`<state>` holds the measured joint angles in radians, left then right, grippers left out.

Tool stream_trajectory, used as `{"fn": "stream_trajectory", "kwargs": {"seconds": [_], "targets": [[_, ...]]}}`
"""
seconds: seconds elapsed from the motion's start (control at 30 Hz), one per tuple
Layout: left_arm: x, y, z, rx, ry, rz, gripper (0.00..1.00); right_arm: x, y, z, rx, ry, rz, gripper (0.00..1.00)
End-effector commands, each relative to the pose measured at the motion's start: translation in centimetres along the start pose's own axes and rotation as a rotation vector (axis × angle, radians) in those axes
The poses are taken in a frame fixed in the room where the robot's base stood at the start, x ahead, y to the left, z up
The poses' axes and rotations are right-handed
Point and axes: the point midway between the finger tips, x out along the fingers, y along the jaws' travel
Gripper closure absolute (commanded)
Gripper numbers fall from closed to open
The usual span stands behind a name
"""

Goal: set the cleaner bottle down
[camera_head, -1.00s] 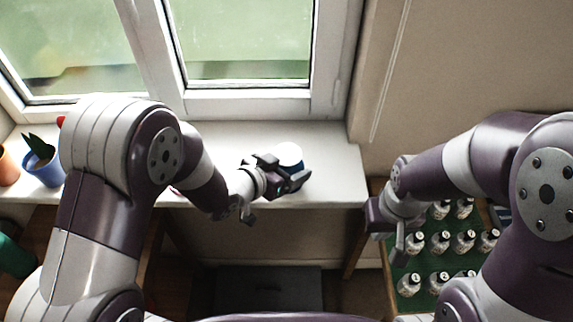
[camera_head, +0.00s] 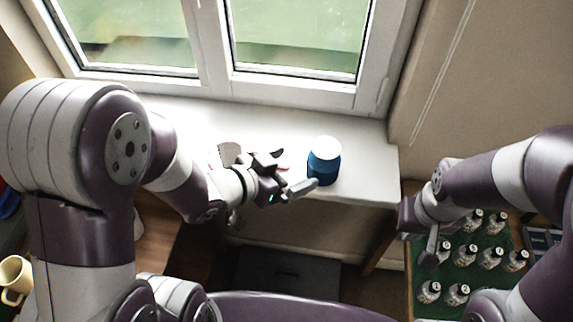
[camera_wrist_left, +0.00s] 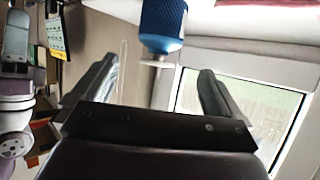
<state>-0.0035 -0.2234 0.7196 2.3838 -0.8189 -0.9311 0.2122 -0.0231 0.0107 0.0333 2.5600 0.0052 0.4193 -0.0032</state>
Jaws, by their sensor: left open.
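The cleaner bottle (camera_head: 323,165) is a blue cylinder with a white top. It stands upright on the white windowsill (camera_head: 370,170), near its right end. My left gripper (camera_head: 292,172) is open and empty just left of the bottle, its fingers pointing towards it. In the left wrist view the blue bottle (camera_wrist_left: 163,22) shows at the top, beyond the spread fingertips of the left gripper (camera_wrist_left: 158,72), with a gap between. My right gripper (camera_head: 420,232) hangs at the right by the green tray; its jaw opening is not clear.
A green tray (camera_head: 462,270) with several small white bottles with dark caps lies low at the right. A pale object (camera_head: 229,152) is partly hidden behind my left arm on the sill. A cream mug (camera_head: 14,278) is at the lower left. The window (camera_head: 300,40) is behind the sill.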

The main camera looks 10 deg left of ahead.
Motion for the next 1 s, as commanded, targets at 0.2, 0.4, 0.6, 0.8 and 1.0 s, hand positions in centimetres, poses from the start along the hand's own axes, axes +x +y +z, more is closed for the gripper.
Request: {"fn": "stream_trajectory", "kwargs": {"seconds": [0.2, 0.4, 0.6, 0.8, 1.0], "targets": [[-0.7, -1.5, 0.6, -0.009, -0.062, -0.064, 0.00, -0.1, 0.0, 0.0, 0.000, 0.000, 0.000, 1.00], [-5.3, -7.8, 6.4, -0.241, -0.570, -0.411, 0.00, -0.1, 0.0, 0.0, 0.000, 0.000, 0.000, 1.00], [-10.0, -4.5, 9.1, -0.546, -0.919, -0.430, 0.00, -0.1, 0.0, 0.0, 0.000, 0.000, 0.000, 1.00], [-10.5, -3.5, 9.3, -0.589, -0.963, -0.414, 0.00, -0.1, 0.0, 0.0, 0.000, 0.000, 0.000, 1.00], [-10.5, -3.6, 9.3, -0.587, -0.962, -0.415, 0.00, -0.1, 0.0, 0.0, 0.000, 0.000, 0.000, 1.00]]}}
